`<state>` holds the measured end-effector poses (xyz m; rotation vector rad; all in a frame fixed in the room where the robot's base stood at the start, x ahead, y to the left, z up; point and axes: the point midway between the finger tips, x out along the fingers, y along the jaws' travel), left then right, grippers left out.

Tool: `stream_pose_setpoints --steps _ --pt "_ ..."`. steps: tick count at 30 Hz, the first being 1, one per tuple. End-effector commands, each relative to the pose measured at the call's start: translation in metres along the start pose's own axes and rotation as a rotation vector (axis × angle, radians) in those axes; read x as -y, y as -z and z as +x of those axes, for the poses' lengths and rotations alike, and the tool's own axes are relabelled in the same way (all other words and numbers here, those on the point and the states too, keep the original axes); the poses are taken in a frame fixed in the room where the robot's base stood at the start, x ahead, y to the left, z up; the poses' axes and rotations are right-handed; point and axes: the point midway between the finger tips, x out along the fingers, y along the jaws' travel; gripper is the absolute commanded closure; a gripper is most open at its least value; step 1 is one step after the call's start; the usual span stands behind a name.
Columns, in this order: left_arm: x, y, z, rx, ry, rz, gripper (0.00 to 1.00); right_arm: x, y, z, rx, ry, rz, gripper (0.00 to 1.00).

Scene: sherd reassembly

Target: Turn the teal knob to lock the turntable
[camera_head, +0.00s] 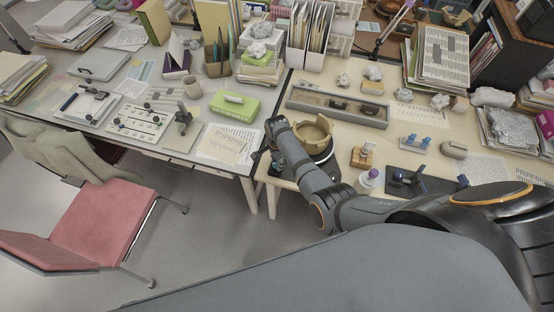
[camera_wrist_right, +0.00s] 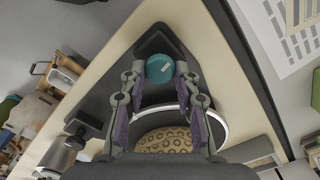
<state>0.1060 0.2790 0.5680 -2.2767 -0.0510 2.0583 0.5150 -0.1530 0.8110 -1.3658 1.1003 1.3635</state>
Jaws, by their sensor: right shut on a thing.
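The teal knob (camera_wrist_right: 160,68) has a pale mark on top and sits near the corner of a dark base plate (camera_wrist_right: 150,45) in the right wrist view. My right gripper (camera_wrist_right: 160,77) has one fingertip on each side of the knob and is shut on it. The turntable (camera_wrist_right: 223,118), with its pale rim, lies just behind the fingers, and a patterned tan pot (camera_wrist_right: 165,142) is on it, partly hidden by my gripper. In the head view the broken-rimmed pot (camera_head: 311,132) stands on the turntable beside my right forearm. My left gripper is not in view.
A long grey tray (camera_head: 337,104) lies behind the pot. A wooden block piece (camera_head: 362,157), a purple-topped jar (camera_head: 369,178) and a dark mat (camera_head: 425,183) are to the right. The table edge is close to the knob.

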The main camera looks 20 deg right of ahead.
Motion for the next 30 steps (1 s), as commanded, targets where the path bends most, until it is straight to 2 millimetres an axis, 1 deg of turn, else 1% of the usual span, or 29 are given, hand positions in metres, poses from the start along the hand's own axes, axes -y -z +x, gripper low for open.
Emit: stream_pose_setpoints --steps 3,10,26,27,30 --pt "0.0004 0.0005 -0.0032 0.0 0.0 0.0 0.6 -0.0022 -0.0005 0.001 0.001 -0.005 0.058 1.0" --pt "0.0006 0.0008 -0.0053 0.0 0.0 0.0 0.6 -0.0027 -0.0007 0.0017 0.001 -0.006 0.128 1.0" --pt "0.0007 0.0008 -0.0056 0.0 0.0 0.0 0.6 -0.0029 -0.0008 0.0023 0.001 -0.006 0.15 1.0" --pt "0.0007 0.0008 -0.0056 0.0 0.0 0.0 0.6 -0.0029 -0.0007 0.0023 0.001 -0.006 0.15 0.66" --pt "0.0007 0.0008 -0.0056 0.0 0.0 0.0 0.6 -0.0025 -0.0006 0.002 0.001 -0.005 0.15 0.53"
